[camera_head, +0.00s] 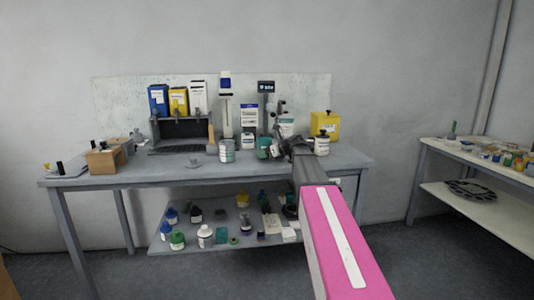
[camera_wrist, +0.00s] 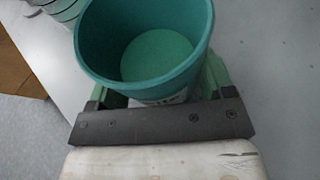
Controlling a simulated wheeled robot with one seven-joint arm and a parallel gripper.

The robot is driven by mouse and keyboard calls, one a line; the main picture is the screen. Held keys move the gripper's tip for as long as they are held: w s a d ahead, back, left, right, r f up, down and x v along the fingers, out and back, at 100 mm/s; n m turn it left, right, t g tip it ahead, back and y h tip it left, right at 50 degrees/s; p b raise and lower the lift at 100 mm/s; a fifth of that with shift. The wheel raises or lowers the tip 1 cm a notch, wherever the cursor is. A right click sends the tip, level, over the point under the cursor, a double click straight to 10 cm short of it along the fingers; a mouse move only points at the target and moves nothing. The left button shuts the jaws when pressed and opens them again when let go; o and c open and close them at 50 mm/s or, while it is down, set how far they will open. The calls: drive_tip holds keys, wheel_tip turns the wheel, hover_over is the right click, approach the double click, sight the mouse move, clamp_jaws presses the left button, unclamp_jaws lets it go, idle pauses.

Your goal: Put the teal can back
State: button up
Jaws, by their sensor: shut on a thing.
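The teal can (camera_wrist: 150,55) is an open, empty-looking cup with a teal inside and a pale printed label low on its outer wall. In the wrist view it sits between the fingers of my gripper (camera_wrist: 155,98), which is shut on it. In the head view the teal can (camera_head: 263,152) shows over the workbench, just left of my gripper (camera_head: 279,149). My arm reaches in from the lower right and hides part of the bench. I cannot tell whether the can's bottom touches the bench top.
The bench (camera_head: 180,172) holds a white tub (camera_head: 227,153) left of the can, a dark rack (camera_head: 182,135) with coloured containers, and a white jar (camera_head: 321,145) on the right. Several bottles fill the lower shelf (camera_head: 190,243). A side table (camera_head: 432,150) stands right.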

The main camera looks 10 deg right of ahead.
drive_tip(key=shift+f, duration=0.5)
idle(0.8)
drive_tip(key=o, duration=0.9)
drive_tip(key=shift+s, duration=0.1)
drive_tip(key=shift+v, duration=1.4)
drive_tip(key=shift+o, duration=1.2)
drive_tip(key=shift+d, duration=0.1)
drive_tip(key=shift+v, duration=1.95)
